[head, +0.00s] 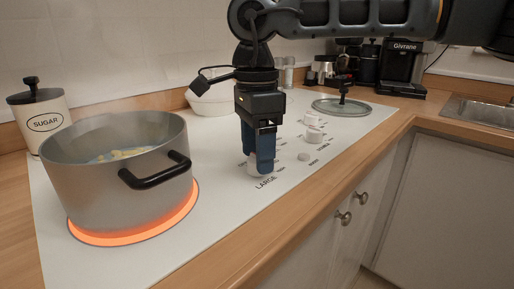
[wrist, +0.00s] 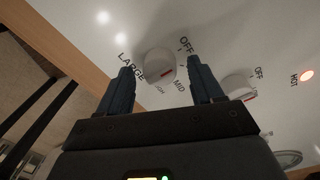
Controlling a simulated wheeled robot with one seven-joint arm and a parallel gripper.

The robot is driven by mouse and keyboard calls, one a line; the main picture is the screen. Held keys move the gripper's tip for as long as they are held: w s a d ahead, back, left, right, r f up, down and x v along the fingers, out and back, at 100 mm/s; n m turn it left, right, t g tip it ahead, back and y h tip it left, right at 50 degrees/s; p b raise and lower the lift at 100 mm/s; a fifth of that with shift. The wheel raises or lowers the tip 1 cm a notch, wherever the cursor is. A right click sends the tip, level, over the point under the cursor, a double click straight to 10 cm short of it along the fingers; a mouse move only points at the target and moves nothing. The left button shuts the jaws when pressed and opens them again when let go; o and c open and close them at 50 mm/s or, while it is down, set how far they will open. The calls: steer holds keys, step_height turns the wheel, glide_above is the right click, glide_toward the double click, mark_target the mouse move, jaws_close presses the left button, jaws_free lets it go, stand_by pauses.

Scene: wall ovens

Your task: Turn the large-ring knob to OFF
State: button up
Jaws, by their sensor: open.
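The large-ring knob, white and round, sits on the white cooktop beside the LARGE label. It shows in the wrist view (wrist: 158,62), with OFF, MID and a partly legible label around it. A small red mark shows on its lower right side, on the MID side. In the head view the knob (head: 256,169) is mostly hidden by my fingers. My gripper (head: 260,172) points straight down over it and is open. In the wrist view its fingertips (wrist: 161,66) stand on either side of the knob; I cannot tell whether they touch it.
A steel pot (head: 100,190) with food stands on the glowing orange ring at left. More white knobs (head: 313,134) lie right of my gripper. A glass lid (head: 341,106) is at the far right of the cooktop. A lit HOT light (wrist: 307,76) shows in the wrist view.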

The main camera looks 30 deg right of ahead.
step_height(320, 180, up, 8)
steer(key=shift+w+f+p, duration=0.1)
steer(key=shift+p, duration=0.35)
stand_by(0.5)
